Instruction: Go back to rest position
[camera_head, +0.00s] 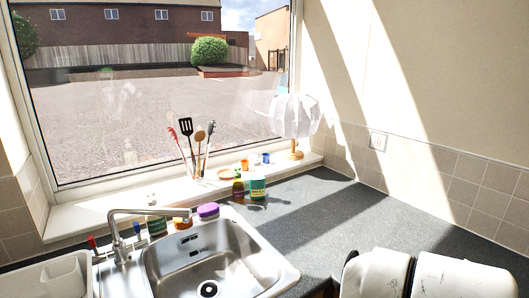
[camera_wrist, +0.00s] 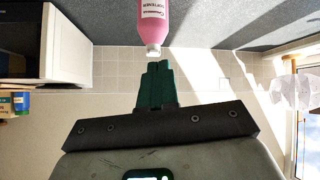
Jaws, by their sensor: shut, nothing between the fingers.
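My gripper (camera_wrist: 157,66) shows in the wrist view, with its dark green fingers together and nothing between them. The wrist view is upside down, with the counter at the top. A pink bottle (camera_wrist: 154,24) with a white label and white cap stands on the counter beyond the fingertips. Its cap lies close to the fingertips in the picture, but I cannot tell the distance. In the head view, white rounded parts at the bottom right look like my arm; my fingers do not show there.
The head view shows a steel sink (camera_head: 205,262) with a tap (camera_head: 120,232), a paper-shaded lamp (camera_head: 294,117), a utensil group (camera_head: 194,145), and a green-white tub (camera_head: 257,187). The dark counter (camera_head: 330,215) is clear at middle right.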

